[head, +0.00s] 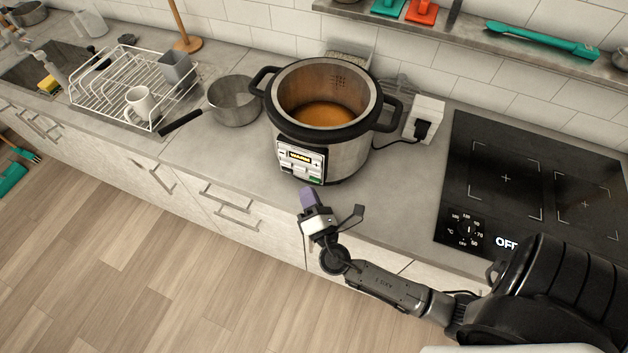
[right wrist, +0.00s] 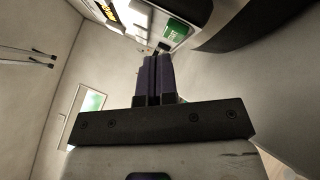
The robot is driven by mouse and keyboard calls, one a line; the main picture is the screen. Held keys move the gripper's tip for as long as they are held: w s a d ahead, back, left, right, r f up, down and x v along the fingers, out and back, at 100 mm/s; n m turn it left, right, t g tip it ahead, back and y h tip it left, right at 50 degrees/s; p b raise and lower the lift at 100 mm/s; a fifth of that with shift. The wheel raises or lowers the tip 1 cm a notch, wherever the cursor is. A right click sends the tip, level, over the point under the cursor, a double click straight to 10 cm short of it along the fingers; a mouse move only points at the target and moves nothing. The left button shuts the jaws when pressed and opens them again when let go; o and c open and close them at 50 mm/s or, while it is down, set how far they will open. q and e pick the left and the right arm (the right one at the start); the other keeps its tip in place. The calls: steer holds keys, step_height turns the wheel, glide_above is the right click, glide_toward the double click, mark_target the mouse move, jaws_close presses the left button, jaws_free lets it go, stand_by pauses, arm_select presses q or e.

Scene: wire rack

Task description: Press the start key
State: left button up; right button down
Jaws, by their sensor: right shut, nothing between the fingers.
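The multicooker (head: 345,152) stands open on the counter with orange-brown liquid inside. Its front panel (head: 301,157) has a small display with yellow letters and several keys. The green start key (head: 315,179) is at the panel's lower right; it also shows in the right wrist view (right wrist: 176,31), just beyond the fingertips. My right gripper (head: 307,191) is shut and empty, its purple fingers pressed together and pointing at the panel's lower part. In the right wrist view the fingertips (right wrist: 157,58) appear just below the green key; I cannot tell if they touch the panel. My left gripper is out of view.
A black induction hob (head: 535,180) lies to the right. A wall socket block with a black plug (head: 424,122) stands beside the cooker. A saucepan (head: 235,103) and a white dish rack (head: 100,95) with a mug (head: 142,104) are to the left. The counter's front strip is clear.

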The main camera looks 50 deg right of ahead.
stand_by(0.3)
steer(key=shift+d, duration=0.15)
steer(key=shift+w+d, duration=0.15)
steer(key=shift+d, duration=0.15)
stand_by(0.3)
steer(key=shift+d, duration=0.15)
stand_by(0.5)
steer(key=shift+a+b, duration=0.3)
steer(key=shift+a, duration=0.3)
